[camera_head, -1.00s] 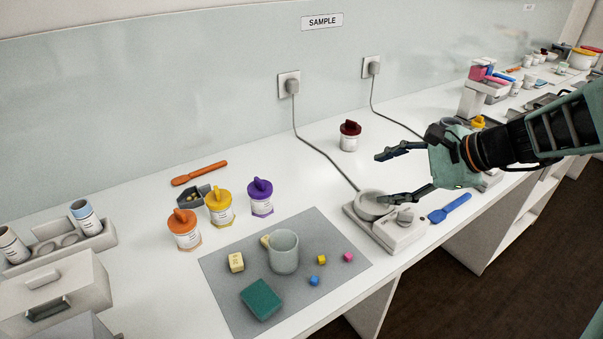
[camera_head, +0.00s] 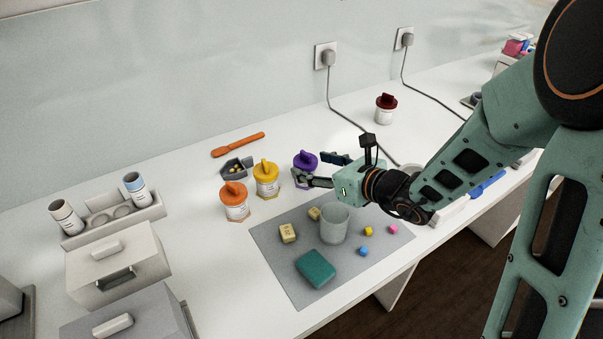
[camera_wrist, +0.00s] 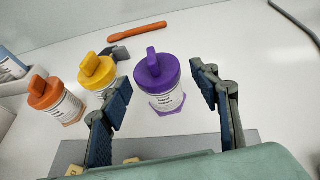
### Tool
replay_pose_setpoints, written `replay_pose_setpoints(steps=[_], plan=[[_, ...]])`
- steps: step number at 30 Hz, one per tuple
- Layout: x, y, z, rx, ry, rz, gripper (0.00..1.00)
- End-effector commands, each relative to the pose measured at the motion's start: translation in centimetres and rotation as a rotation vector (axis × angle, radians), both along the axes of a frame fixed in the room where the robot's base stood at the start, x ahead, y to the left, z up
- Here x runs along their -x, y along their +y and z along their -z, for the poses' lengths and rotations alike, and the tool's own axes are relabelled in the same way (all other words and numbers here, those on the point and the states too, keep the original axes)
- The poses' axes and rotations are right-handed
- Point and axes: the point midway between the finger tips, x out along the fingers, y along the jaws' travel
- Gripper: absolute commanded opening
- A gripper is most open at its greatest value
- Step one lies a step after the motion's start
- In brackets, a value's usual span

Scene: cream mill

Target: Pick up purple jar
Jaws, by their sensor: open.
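The purple jar (camera_head: 305,162) has a purple lid with a raised grip and a white label. It stands upright on the white counter behind the grey mat, and my gripper partly hides it in the head view. In the wrist view the purple jar (camera_wrist: 160,84) stands ahead, between the lines of the two fingers. My gripper (camera_head: 316,168) is open and empty, low over the counter at the jar's right side. In the wrist view the gripper (camera_wrist: 164,92) has one finger on each side of the jar, with gaps visible; I cannot tell whether the jar is fully between the tips.
A yellow jar (camera_head: 267,180) and an orange jar (camera_head: 236,204) stand left of the purple one. A glass beaker (camera_head: 334,224) stands on the grey mat (camera_head: 280,252), close below my gripper. An orange spatula (camera_head: 238,144) lies behind. A dark red jar (camera_head: 385,108) stands farther right.

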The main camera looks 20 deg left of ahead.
Motion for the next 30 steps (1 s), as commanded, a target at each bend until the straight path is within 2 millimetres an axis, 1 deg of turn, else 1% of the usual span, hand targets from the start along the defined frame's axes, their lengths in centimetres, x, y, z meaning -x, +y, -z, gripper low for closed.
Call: replay_pose_setpoints(steps=[1, 3, 10, 15, 18, 22, 28, 29, 30], plan=[[-0.4, 0.7, 0.4, 0.000, 0.001, -0.004, 0.56], [-0.8, 1.5, 0.7, 0.000, -0.001, -0.004, 0.56], [-1.6, 2.9, 1.2, 0.001, -0.001, -0.004, 0.56], [-2.7, 5.0, 1.9, 0.001, -0.001, -0.005, 0.56], [-3.4, 5.9, 2.4, 0.001, -0.002, -0.004, 0.56], [-3.8, 6.5, 2.7, 0.001, -0.003, -0.003, 0.56], [-3.8, 6.5, 2.7, 0.001, -0.003, -0.002, 0.56], [-3.8, 6.5, 2.7, 0.001, -0.003, -0.002, 0.55], [-3.8, 6.5, 2.7, 0.001, -0.003, -0.002, 0.51]])
